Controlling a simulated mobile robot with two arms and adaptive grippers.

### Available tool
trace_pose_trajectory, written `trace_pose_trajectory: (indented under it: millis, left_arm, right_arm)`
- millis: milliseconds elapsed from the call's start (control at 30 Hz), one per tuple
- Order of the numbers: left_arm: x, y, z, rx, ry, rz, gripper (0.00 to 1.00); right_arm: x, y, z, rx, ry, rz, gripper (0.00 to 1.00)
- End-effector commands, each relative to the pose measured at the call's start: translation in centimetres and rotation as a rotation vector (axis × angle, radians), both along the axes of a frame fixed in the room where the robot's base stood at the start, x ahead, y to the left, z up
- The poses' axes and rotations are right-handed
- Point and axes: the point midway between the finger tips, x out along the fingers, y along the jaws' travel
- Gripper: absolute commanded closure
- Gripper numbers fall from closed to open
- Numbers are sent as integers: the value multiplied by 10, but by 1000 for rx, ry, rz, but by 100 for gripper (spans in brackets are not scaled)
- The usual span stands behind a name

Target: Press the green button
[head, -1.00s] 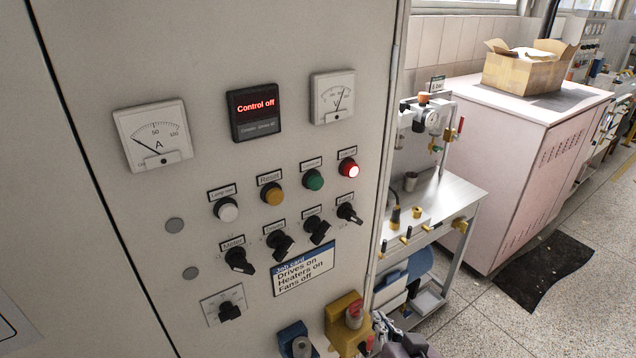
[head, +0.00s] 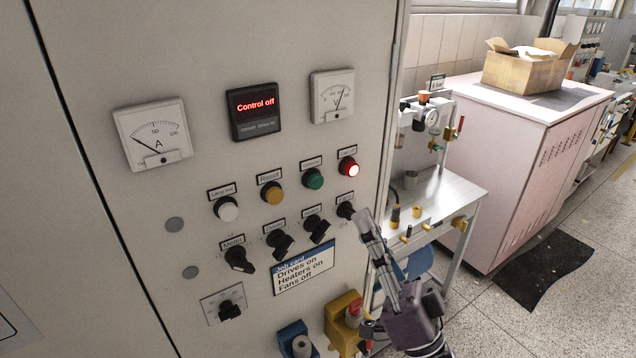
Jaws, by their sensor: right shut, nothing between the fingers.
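The green button (head: 313,179) sits on the grey cabinet panel (head: 75,60), in a row between the amber button (head: 272,192) and the lit red button (head: 348,167). A white button (head: 226,207) is at the row's left end. My right gripper (head: 363,216) is shut and empty. It points up in front of the panel's right edge, its tips beside the rightmost black switch, below and right of the green button and apart from it. I cannot tell whether the tips touch the switch. My left gripper is not in view.
Black rotary switches (head: 280,242) line the row below the buttons. A card (head: 304,267) reads "Drives on, Heaters on, Fans off". A yellow box (head: 341,312) and a blue one (head: 294,336) project lower down. A metal bench (head: 447,194) stands right.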

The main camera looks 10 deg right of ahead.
Motion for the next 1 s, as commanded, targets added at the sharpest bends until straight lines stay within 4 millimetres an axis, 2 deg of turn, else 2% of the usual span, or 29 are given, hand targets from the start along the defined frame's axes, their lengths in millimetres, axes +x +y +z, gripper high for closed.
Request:
trace_pose_trajectory:
  millis: [467, 633, 1000]
  left_arm:
    - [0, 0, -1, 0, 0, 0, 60]
    - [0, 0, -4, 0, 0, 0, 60]
    - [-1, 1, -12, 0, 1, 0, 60]
  right_arm:
    - [1, 2, 1, 1, -9, 9, 100]
    - [16, 7, 0, 2, -10, 9, 100]
    - [64, 25, 1, 2, -9, 9, 100]
